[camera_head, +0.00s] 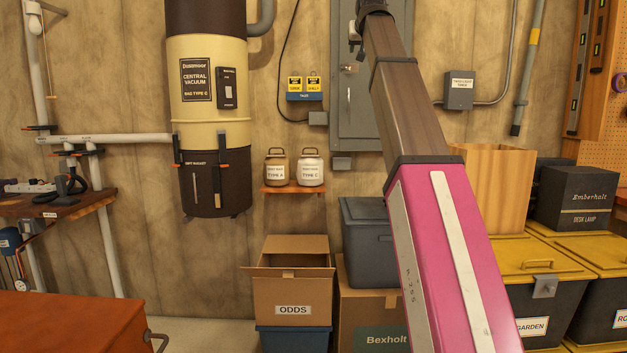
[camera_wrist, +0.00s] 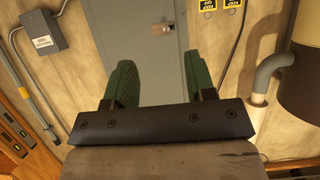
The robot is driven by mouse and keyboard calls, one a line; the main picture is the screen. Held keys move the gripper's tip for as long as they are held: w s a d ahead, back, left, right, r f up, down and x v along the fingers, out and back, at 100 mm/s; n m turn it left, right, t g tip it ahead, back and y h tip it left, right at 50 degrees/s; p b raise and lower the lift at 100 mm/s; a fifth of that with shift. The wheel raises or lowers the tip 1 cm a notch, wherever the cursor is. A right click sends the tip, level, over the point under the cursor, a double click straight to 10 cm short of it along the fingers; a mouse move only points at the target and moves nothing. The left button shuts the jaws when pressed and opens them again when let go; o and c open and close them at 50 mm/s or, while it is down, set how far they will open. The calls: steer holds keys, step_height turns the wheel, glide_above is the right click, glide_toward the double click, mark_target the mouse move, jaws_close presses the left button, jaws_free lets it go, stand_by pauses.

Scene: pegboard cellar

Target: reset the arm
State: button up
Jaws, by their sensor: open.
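My gripper (camera_wrist: 157,72) shows in the wrist view as two green fingers on a dark bar. The fingers stand well apart and nothing is between them. Beyond them is the grey wall cabinet (camera_wrist: 138,32), which appears upside down in this view. In the head view my arm, with a pink section and a brown-grey section, rises from the lower right to the top middle in front of the grey cabinet (camera_head: 352,110). I cannot make out the gripper's fingers there.
A central vacuum canister (camera_head: 205,100) hangs on the left wall. Two lidded jars stand on a small shelf (camera_head: 293,189). An open ODDS box (camera_head: 290,300) is below. An orange-brown chest (camera_head: 70,320) is lower left.

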step_height(320, 180, down, 52)
steer(key=w+d+g, duration=0.1)
steer(key=d+g, duration=0.1)
steer(key=g, duration=0.4)
steer(key=s+f+g, duration=0.2)
steer(key=s+f, duration=0.4)
steer(key=f, duration=0.6)
steer(key=s+f+g, duration=0.2)
steer(key=s+f, duration=0.3)
steer(key=f, duration=0.7)
steer(key=s+d+f+g, duration=0.1)
steer(key=s+f+g, duration=0.2)
steer(key=s+f, duration=1.5)
steer(key=shift+s+d, duration=0.2)
